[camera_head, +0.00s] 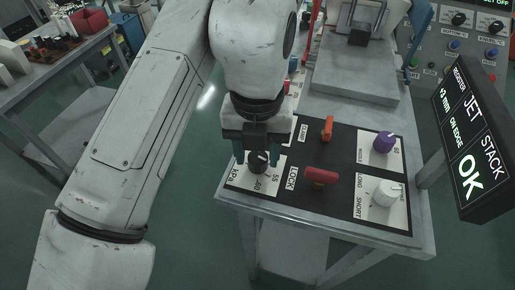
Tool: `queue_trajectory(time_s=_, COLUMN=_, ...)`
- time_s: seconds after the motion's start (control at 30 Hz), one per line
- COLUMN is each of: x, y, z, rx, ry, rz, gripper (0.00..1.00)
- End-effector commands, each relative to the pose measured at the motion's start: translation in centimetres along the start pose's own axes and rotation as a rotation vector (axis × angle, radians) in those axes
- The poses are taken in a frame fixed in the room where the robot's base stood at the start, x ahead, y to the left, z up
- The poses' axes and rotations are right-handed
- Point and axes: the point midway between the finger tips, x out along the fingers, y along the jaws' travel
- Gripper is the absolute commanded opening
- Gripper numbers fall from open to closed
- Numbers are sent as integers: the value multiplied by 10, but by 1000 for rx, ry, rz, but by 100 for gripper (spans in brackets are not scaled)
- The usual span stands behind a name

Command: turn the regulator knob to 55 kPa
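The regulator knob (257,163) is a small black knob with a light pointer mark, on a white dial plate (268,181) at the left end of the control panel. The plate carries the markings kPa, 55 and 60. My gripper (256,156) is directly over the knob, pointing down, with one teal-tipped finger on each side of it. The fingers look apart around the knob. I cannot tell whether they touch it. The gripper body hides the upper part of the dial, and the exact pointer reading is too small to tell.
A red lock lever (321,175), an orange lever (327,129), a purple knob (384,142) and a white knob (384,193) stand on the same panel to the right. A dark display (468,140) reading OK is at the right. A side table (60,65) stands at the left.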

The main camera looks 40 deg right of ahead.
Motion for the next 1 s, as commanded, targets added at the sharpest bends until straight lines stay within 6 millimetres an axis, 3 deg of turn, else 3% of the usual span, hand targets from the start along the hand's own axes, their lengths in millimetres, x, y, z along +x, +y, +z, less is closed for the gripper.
queue_trajectory(time_s=0.13, x=0, y=0, z=0, rx=0, ry=1, rz=-1, gripper=63)
queue_trajectory(time_s=0.47, x=-5, y=0, z=0, rx=1, ry=1, rz=-1, gripper=63)
queue_trajectory(time_s=1.0, x=-95, y=0, z=0, rx=0, ry=2, rz=1, gripper=63)
